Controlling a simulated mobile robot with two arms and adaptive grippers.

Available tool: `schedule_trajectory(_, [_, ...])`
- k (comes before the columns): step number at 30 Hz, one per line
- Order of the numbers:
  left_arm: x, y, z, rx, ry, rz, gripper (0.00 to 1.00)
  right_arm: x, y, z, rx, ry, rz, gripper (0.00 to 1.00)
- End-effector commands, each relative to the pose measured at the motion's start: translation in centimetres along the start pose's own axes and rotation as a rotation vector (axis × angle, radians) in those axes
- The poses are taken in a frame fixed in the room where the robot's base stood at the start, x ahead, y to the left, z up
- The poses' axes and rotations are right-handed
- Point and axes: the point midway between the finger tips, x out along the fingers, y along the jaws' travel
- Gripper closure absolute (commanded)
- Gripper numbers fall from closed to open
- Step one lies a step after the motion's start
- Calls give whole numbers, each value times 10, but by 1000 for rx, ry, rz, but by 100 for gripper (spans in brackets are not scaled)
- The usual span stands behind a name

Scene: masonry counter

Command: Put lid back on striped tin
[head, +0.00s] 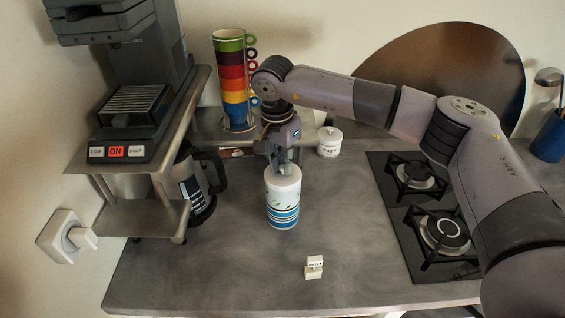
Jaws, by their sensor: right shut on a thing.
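The striped tin (282,212) stands upright on the grey counter, white with blue and dark bands. Its white lid (283,178) is at the tin's top, directly under my right gripper (283,162). The right gripper points down and is shut on the lid; the fingertips partly cover it. The lid appears level and lined up with the tin, but I cannot tell whether it is fully seated. My left gripper is not in view.
A stack of coloured mugs (233,80) and a small lidded white jar (329,141) stand behind. A coffee machine (130,110) and carafe (197,187) are left, a gas hob (425,210) right. A small white block (314,268) lies in front.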

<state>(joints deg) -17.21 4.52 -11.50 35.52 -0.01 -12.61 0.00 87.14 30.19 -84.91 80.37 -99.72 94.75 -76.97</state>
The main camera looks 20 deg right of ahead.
Motion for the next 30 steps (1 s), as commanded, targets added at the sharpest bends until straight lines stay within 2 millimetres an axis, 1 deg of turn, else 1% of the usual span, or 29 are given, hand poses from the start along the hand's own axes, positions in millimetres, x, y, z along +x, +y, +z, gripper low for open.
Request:
schedule_trajectory(12, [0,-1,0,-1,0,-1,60,0,0,0,0,0,0,100])
schedule_trajectory(23, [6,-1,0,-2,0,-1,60,3,0,0,0,0,0,100])
schedule_trajectory(30, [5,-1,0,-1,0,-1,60,2,0,0,0,0,0,100])
